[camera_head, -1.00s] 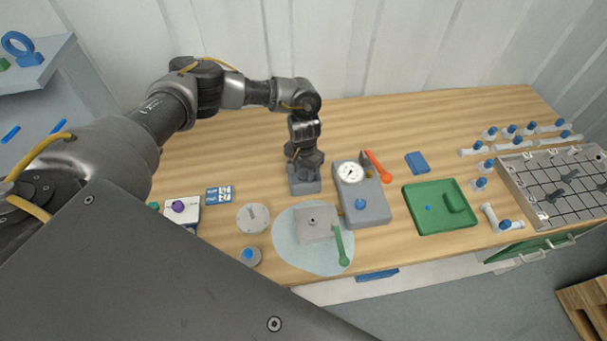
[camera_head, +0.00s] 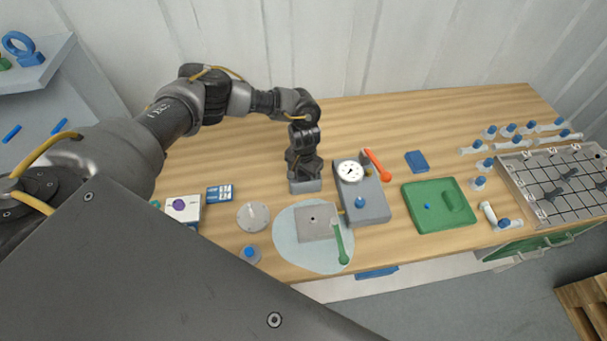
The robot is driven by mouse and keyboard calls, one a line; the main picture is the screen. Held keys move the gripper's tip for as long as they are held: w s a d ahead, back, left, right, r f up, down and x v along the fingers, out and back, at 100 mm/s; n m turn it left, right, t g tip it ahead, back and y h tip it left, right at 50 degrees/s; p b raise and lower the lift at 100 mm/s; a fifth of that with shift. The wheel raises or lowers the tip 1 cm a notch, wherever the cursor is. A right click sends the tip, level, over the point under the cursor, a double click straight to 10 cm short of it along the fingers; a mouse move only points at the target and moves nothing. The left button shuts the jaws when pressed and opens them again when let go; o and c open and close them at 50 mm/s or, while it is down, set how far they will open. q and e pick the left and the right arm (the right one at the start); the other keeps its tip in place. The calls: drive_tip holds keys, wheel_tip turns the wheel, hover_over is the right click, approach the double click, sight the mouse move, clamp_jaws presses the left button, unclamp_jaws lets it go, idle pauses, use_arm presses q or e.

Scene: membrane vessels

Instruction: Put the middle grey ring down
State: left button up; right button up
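My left arm reaches in from the left, and its wrist end points down over the back middle of the bench. My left gripper (camera_head: 305,185) is at a light grey block-like shape there; I cannot tell the fingers from the block, nor whether they are open or shut. No grey ring can be made out for certain; one may be hidden under or behind the wrist. A round light grey disc (camera_head: 253,216) lies on the bench in front and to the left of the gripper. My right gripper is not in view.
A grey gauge box (camera_head: 374,207) stands right of the gripper. A square grey plate (camera_head: 316,223) and a green tool (camera_head: 341,245) lie on a pale blue mat (camera_head: 290,252).

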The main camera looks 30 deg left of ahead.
use_arm(q)
drive_tip(key=shift+r, duration=0.1)
drive_tip(key=shift+r, duration=0.25)
wheel_tip(320, 180, up, 12)
drive_tip(key=b, duration=0.2)
drive_tip(key=shift+f, duration=0.15)
